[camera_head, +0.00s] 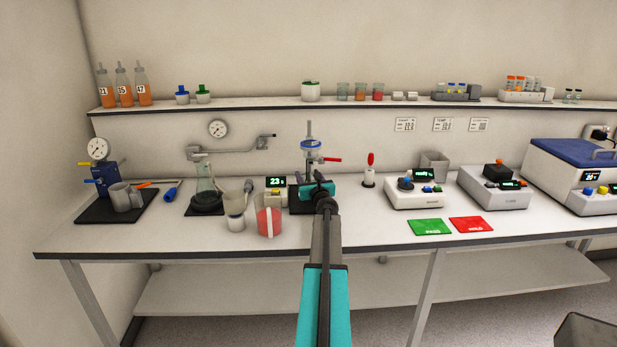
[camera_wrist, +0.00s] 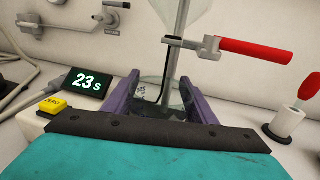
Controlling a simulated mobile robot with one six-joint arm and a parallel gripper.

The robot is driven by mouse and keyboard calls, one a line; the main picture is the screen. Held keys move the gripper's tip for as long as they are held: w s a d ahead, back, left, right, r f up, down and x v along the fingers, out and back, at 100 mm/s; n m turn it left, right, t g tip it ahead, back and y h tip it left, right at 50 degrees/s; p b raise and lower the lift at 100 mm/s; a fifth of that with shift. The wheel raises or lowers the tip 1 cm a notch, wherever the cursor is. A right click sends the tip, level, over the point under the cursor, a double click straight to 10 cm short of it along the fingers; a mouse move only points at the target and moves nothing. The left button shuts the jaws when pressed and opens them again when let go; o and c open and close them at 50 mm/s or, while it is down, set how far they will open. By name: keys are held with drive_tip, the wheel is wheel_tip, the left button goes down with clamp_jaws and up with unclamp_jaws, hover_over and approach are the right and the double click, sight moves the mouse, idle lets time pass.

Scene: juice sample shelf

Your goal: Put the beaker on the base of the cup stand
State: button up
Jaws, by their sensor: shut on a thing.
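The cup stand (camera_head: 308,160) rises on the bench behind my gripper, with a blue-banded cup, an upright rod and a red-handled lever. Its dark base (camera_head: 297,207) is partly hidden by my arm. My gripper (camera_head: 318,188) is low at the stand. In the wrist view its purple fingers (camera_wrist: 161,102) are shut on the clear glass beaker (camera_wrist: 172,108). The beaker is between the fingers, below the pale cone of the cup (camera_wrist: 185,22). Its bottom is hidden by my gripper, so I cannot tell whether it touches the base. The lever's red handle (camera_wrist: 255,52) is up and right.
A timer (camera_head: 276,183) reading 23 stands just left of the stand. A red-filled container (camera_head: 269,222) and a clear cup (camera_head: 235,222) are at front left. Green (camera_head: 430,227) and red (camera_head: 471,224) mats lie further right.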

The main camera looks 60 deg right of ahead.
drive_tip(key=shift+f, duration=0.2)
drive_tip(key=o, duration=1.1)
drive_tip(key=shift+r, duration=0.2)
drive_tip(key=shift+b+v, duration=0.85)
drive_tip(key=shift+v, duration=5.2)
